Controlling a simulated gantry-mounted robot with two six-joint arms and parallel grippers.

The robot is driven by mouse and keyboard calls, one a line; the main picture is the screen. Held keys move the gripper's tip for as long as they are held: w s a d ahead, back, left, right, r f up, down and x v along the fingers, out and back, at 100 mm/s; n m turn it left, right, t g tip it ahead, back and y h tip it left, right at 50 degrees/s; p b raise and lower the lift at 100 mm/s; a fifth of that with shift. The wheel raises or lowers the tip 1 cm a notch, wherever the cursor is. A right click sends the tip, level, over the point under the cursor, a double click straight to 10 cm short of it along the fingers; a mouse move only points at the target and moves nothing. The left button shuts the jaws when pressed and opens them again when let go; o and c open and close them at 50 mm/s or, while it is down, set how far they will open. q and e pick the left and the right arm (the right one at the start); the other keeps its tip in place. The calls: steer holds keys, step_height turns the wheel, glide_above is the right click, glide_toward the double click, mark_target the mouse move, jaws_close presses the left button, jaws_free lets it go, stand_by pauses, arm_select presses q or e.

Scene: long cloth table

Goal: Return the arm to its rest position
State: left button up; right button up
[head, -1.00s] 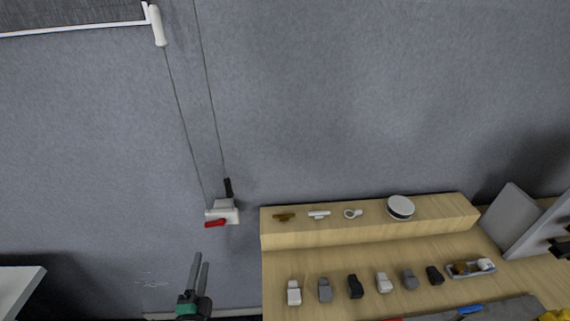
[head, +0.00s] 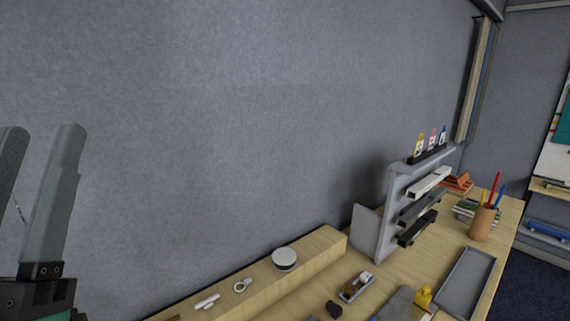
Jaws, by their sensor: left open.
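My left gripper (head: 38,200) stands at the left edge of the head view, its two grey fingers pointing up and spread apart with nothing between them. The plain grey wall is behind it. The fingers touch no object that I can see. The rest of the left arm is cut off by the frame. My right gripper is not in view.
A wooden ledge (head: 310,258) on the table carries a round white-topped puck (head: 284,259) and a ring-shaped item (head: 242,286). A grey rack (head: 386,222), a pencil cup (head: 482,224) and a grey tray (head: 466,283) stand further right. The wall area beside the gripper is clear.

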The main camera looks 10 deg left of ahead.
arm_select(q)
steer(key=d+r+m+h+p, duration=0.1)
steer(key=r+h+p, duration=0.3)
steer(key=r+p, duration=0.8)
steer(key=d+r+m+h+p, duration=0.2)
steer(key=d+r+h+p, duration=0.1)
steer(key=r+p, duration=0.9)
steer(key=shift+s+r+h, duration=0.2)
steer(key=shift+s+h, duration=0.05)
steer(key=shift+h, duration=0.15)
steer(key=shift+f, duration=0.1)
